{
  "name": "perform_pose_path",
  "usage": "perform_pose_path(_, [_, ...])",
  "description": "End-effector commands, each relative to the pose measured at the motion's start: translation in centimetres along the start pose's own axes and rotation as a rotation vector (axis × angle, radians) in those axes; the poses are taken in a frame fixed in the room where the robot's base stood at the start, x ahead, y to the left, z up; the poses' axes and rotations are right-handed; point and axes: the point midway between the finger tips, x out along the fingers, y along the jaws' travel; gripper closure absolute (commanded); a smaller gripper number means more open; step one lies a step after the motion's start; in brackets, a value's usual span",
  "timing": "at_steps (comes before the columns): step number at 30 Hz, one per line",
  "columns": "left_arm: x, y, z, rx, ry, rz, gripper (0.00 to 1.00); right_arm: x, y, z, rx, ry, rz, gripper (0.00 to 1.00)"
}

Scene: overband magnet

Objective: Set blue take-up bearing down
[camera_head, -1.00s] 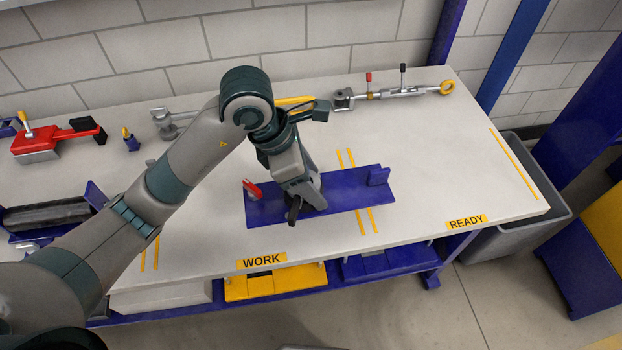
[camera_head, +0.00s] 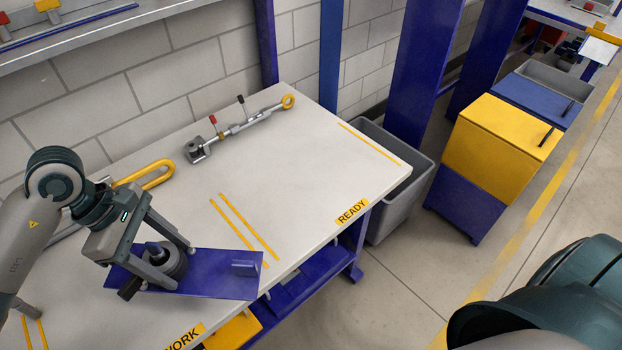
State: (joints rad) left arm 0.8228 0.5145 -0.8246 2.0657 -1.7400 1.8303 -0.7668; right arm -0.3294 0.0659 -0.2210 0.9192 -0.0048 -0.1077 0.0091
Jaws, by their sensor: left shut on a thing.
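The blue take-up bearing (camera_head: 222,277) shows as a long blue plate with a small upright tab at its right end and a dark round housing (camera_head: 178,268) at its left. My left gripper (camera_head: 168,264) points down over this housing, one finger on each side, and is shut on the bearing. The plate lies level over the front part of the white workbench (camera_head: 290,180); its near right corner covers the bench edge. I cannot tell whether it touches the top. The gripper hides part of its left end. My right gripper is not in view.
A turnbuckle-like rod (camera_head: 240,128) with a yellow eye lies at the back of the bench. A yellow loop handle (camera_head: 150,174) is behind my gripper. Between the yellow line pairs and the READY label (camera_head: 352,211) the top is clear. A grey bin (camera_head: 400,200) stands past the right end.

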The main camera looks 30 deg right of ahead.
Motion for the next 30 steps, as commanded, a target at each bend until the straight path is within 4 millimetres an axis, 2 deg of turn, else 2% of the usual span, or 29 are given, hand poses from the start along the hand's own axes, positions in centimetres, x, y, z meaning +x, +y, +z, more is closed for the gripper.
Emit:
perform_pose_path(18, [-4.4, -4.6, -6.4, 0.776, 0.005, -0.323, 0.83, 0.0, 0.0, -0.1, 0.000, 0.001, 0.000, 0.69])
perform_pose_path(24, [-5.8, -5.9, -7.7, 0.939, 0.004, -0.388, 0.83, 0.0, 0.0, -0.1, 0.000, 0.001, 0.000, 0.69])
perform_pose_path(30, [-6.3, -6.4, -8.1, 0.999, 0.002, -0.412, 0.83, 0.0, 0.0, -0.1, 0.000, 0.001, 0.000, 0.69])
